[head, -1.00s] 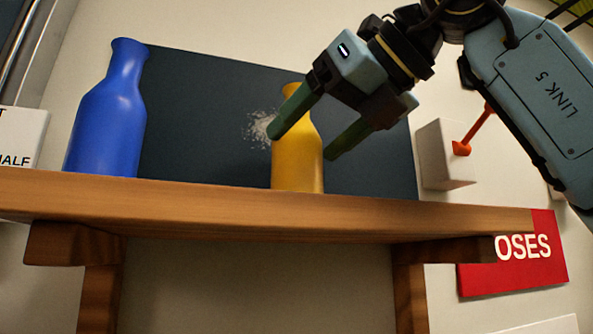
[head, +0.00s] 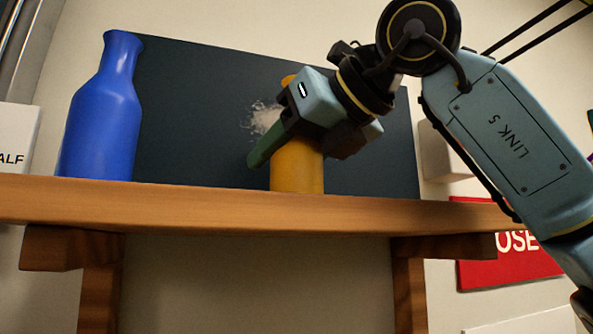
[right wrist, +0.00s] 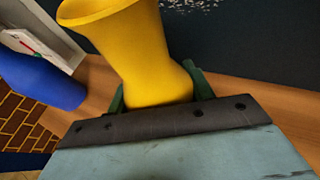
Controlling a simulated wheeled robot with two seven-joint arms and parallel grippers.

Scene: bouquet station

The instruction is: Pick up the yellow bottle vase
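The yellow bottle vase (head: 297,168) stands upright on the wooden shelf, its upper part largely hidden by my right gripper in the head view. My right gripper (head: 300,155) is at the vase, reaching in from the right. In the right wrist view, the yellow vase (right wrist: 140,55) lies between the two green fingers (right wrist: 160,92), one on each side. The fingers look open around it; whether either one touches it is hard to tell. My left gripper is not in view.
A blue bottle vase (head: 102,115) stands on the shelf (head: 200,205) to the left, with free room between the two vases. A dark panel (head: 195,110) is behind them. A red sign (head: 490,270) hangs below right.

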